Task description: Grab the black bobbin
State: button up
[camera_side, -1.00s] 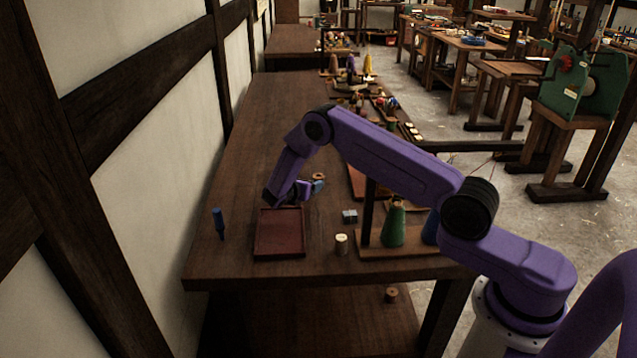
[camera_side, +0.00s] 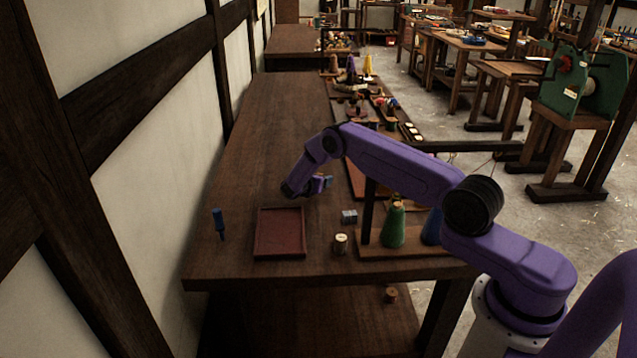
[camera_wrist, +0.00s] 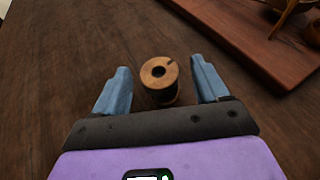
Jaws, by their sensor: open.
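The black bobbin (camera_wrist: 158,93) stands upright on the dark wooden table in the wrist view, its round wooden top with a centre hole facing me and dark winding just showing below. In the side view it is hidden behind my gripper. My gripper (camera_wrist: 160,67) is open, with one blue finger to the left of the bobbin and one to the right. Gaps show between the fingers and the bobbin, and nothing is held. In the side view my gripper (camera_side: 325,181) is low over the table, beyond the red-brown tray.
The shallow red-brown tray (camera_side: 280,254) is empty near the table's front. A reddish board (camera_wrist: 250,35) lies upper right.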

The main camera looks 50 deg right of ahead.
jog(key=shift+c, duration=0.3)
jog(key=c, duration=1.1)
jog(key=shift+o, duration=0.2)
